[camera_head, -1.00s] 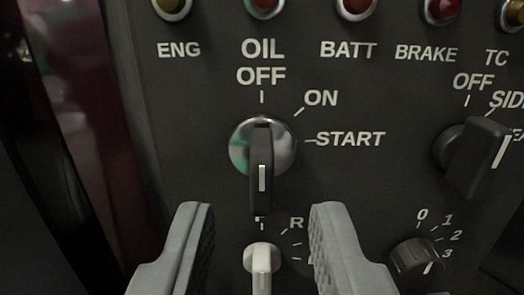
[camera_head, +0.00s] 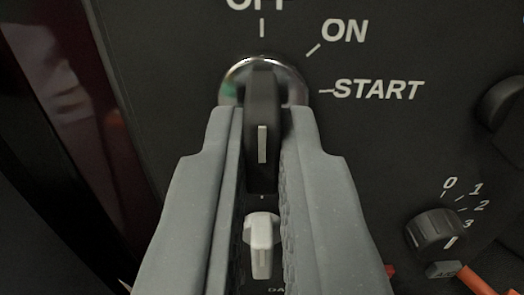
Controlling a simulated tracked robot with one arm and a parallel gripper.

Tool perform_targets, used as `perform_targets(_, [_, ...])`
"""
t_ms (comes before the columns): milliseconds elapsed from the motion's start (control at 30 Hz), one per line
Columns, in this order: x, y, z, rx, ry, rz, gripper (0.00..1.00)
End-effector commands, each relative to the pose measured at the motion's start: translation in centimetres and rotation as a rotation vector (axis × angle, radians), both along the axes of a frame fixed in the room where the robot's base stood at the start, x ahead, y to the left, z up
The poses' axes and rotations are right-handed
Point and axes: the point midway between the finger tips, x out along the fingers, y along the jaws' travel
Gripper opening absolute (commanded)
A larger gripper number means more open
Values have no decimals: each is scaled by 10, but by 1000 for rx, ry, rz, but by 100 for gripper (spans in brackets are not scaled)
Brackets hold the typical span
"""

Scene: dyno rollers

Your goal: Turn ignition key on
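The ignition key (camera_head: 262,150) is a black handle with a white stripe on a round chrome bezel (camera_head: 295,82). It stands vertical in the picture, in line with the tick under the partly cut-off OFF label. The ON label (camera_head: 344,31) and START label (camera_head: 378,90) are to its right. My gripper (camera_head: 262,125) has its two grey fingers on either side of the key handle, closed up against it with hardly any gap. The fingers hide the lower sides of the bezel.
A small white knob (camera_head: 262,240) sits just below the key, between my fingers in the picture. A black numbered knob (camera_head: 436,230) is at lower right. Another black knob (camera_head: 505,104) is cut off at the right edge. Orange-red parts (camera_head: 474,278) show at the bottom right.

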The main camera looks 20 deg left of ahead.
Motion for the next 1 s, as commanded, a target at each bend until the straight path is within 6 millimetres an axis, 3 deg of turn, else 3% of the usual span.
perform_targets(367, [0,0,2,77,30,0,0])
perform_targets(1000, [0,-1,2,551,193,-3,0])
